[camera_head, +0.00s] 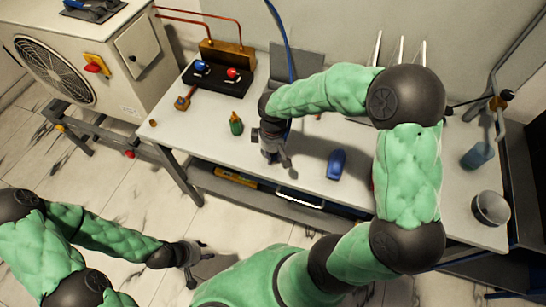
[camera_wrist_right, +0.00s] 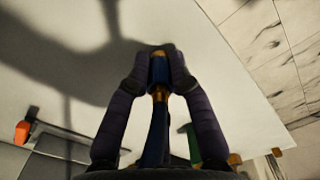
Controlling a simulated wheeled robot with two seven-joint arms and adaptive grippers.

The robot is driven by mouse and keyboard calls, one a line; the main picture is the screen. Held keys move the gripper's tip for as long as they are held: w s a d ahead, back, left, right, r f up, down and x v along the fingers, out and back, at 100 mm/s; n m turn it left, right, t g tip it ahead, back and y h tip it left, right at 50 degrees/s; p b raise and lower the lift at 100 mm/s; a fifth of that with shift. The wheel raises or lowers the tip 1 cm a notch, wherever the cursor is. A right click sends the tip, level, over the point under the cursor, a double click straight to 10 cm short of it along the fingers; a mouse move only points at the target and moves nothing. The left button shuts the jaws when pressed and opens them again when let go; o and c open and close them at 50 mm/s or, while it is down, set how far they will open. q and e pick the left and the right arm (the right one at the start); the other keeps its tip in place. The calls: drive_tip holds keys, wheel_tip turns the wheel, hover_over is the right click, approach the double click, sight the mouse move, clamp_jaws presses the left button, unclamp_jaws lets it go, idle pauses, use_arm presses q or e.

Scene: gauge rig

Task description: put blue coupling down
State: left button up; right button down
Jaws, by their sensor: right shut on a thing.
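The blue coupling (camera_wrist_right: 158,70) is between the fingertips of my right gripper (camera_wrist_right: 160,66) in the right wrist view. It has a brass part (camera_wrist_right: 160,93) below it, and a blue hose (camera_wrist_right: 155,140) runs from it toward the palm. In the head view my right gripper (camera_head: 284,163) is over the front part of the white table (camera_head: 300,150). The coupling is hard to make out there, and whether it touches the table is unclear. My left gripper (camera_head: 195,262) is away from the table, over the floor, with its fingers apart and empty.
A grey cup (camera_head: 490,208) stands at the table's right end. The blue hose (camera_head: 284,35) hangs from above.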

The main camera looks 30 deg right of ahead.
drive_tip(key=shift+f, duration=0.4)
drive_tip(key=shift+f, duration=0.1)
drive_tip(key=c, duration=1.1)
unclamp_jaws()
wheel_tip(320, 180, up, 12)
drive_tip(key=p, duration=0.4)
